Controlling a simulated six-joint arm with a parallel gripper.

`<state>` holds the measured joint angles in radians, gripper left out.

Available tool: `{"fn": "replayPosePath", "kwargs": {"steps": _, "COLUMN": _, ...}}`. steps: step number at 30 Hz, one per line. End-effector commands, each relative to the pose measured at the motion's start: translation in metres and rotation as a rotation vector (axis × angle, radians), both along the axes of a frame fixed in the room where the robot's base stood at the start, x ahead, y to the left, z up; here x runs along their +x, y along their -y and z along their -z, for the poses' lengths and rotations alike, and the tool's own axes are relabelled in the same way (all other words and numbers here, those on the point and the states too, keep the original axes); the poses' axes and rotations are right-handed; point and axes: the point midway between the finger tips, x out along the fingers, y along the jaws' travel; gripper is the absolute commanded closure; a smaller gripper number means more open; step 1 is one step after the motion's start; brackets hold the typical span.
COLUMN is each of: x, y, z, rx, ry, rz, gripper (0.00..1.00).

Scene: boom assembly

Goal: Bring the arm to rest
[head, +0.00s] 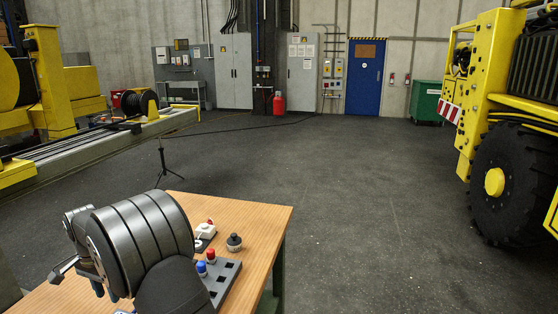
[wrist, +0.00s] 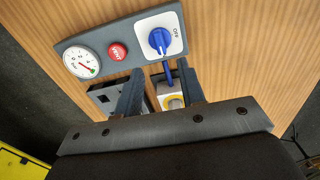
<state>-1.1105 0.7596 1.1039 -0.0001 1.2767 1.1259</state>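My gripper (wrist: 160,70) shows in the wrist view with its two dark fingers apart and nothing held between them. It points at a grey panel (wrist: 92,38) on the wooden table. The panel carries a round gauge (wrist: 82,62), a red button (wrist: 117,52) and a blue rotary knob (wrist: 160,40) beside the word OFF. The knob's blue handle reaches toward the gap between the fingertips; whether they touch it cannot be told. In the head view my dark arm is bent over the table's left part and hides much of it.
Yellow machinery stands left and a yellow vehicle (head: 490,110) right.

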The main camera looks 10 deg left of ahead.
Motion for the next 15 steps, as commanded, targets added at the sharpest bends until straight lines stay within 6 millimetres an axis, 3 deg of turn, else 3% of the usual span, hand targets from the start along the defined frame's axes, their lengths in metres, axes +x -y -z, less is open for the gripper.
{"fn": "replayPosePath", "kwargs": {"steps": 13, "x": 0.000, "y": 0.000, "z": -0.091, "rx": 0.004, "ry": 0.002, "rz": 0.001, "gripper": 0.64}}
{"fn": "replayPosePath", "kwargs": {"steps": 15, "x": 0.000, "y": 0.001, "z": -0.072, "rx": -0.004, "ry": -0.002, "rz": 0.000, "gripper": 0.64}}
